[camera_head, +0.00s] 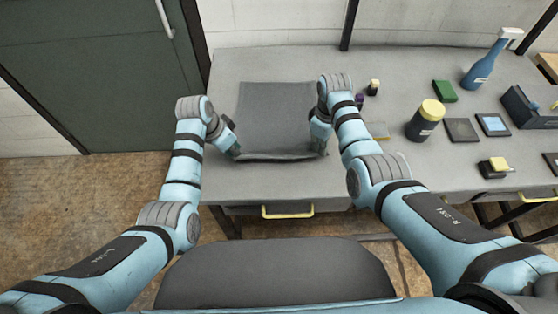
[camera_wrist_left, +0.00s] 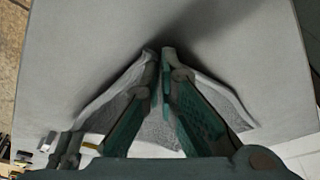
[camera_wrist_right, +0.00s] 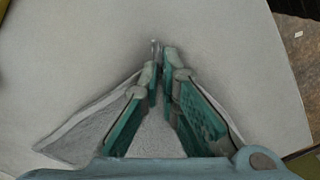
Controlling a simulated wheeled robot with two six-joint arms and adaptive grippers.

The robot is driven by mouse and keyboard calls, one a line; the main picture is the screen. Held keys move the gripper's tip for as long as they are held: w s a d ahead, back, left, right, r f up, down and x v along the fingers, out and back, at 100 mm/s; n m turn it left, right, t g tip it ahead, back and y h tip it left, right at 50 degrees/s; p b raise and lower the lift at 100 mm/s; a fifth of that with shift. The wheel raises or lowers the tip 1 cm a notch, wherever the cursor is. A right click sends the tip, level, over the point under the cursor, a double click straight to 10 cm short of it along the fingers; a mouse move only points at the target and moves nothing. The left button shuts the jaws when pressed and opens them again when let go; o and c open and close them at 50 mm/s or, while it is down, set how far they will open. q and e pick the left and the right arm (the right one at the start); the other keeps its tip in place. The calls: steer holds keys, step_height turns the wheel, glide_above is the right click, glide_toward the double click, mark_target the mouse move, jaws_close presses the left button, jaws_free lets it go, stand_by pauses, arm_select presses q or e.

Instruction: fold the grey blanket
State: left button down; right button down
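The grey blanket (camera_head: 275,110) lies on the grey table in the head view, roughly rectangular, with its near edge slightly raised and rumpled. My left gripper (camera_head: 236,150) is at its near left corner. In the left wrist view its fingertips (camera_wrist_left: 162,55) meet on blanket cloth (camera_wrist_left: 225,95), which spreads out on both sides. My right gripper (camera_head: 321,150) is at the near right corner. In the right wrist view its fingertips (camera_wrist_right: 161,55) are closed together, with blanket cloth (camera_wrist_right: 85,130) beside and between the fingers. The fingers partly hide both corners.
The grey table (camera_head: 225,70) has free room around the blanket's left and far sides. To the right stand a yellow-lidded jar (camera_head: 425,120), a green block (camera_head: 444,91), a blue spray bottle (camera_head: 488,62) and several small items. A yellow drawer handle (camera_head: 287,212) is below the front edge.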

arm_select(q)
steer(key=shift+s+r, duration=0.1)
steer(key=shift+r, duration=0.4)
arm_select(e)
steer(key=shift+r, duration=0.55)
steer(key=shift+s, duration=0.1)
arm_select(q)
steer(key=shift+f, duration=0.1)
arm_select(e)
steer(key=shift+f, duration=0.1)
